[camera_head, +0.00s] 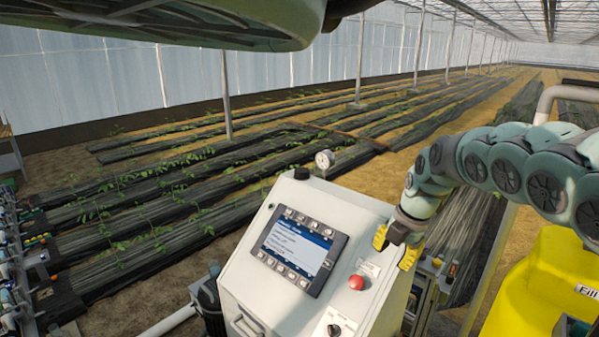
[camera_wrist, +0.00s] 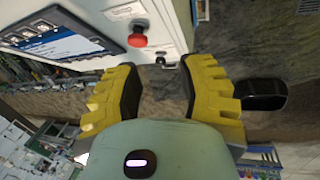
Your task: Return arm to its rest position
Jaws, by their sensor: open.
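My arm comes in from the right in the head view. My gripper (camera_head: 396,247) has yellow fingers and hangs at the right edge of the white control cabinet (camera_head: 262,292), close to its sloped front. In the wrist view my gripper (camera_wrist: 160,84) shows both toothed yellow fingers spread apart with nothing between them. The red button (camera_head: 356,282) and the screen panel (camera_head: 298,251) lie left of my gripper. The button also shows in the wrist view (camera_wrist: 137,40), beyond the fingers. Whether a finger touches the cabinet, I cannot tell.
A yellow tank (camera_head: 545,290) stands at the lower right, under my arm. A pressure gauge (camera_head: 324,159) stands behind the cabinet top. Fittings and pipes (camera_head: 22,262) line the left edge. Planted rows (camera_head: 190,180) fill the floor behind. The air above the cabinet is clear.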

